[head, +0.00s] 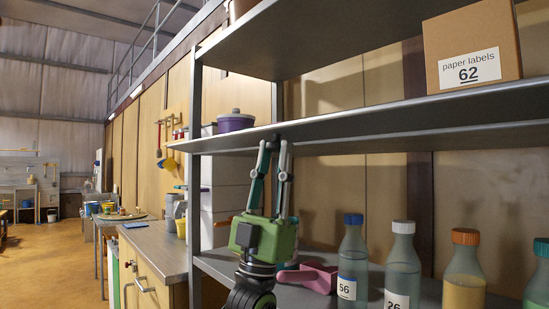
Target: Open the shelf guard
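My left gripper (274,147), with a green body and two grey fingers, points upward in front of the shelf unit. Its fingertips are at the front edge of the middle shelf (400,117). A gap shows between the fingers, with a small dark piece near the tips; I cannot tell whether they grip it. I cannot clearly make out a separate shelf guard; the gripper hides part of the shelf edge. My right gripper is not in view.
Capped bottles, including one marked 56 (352,262) and one marked 26 (401,270), stand on the lower shelf beside a pink object (311,277). A purple pot (235,122) and a paper labels box (472,45) sit on the middle shelf. A counter (158,246) stands left.

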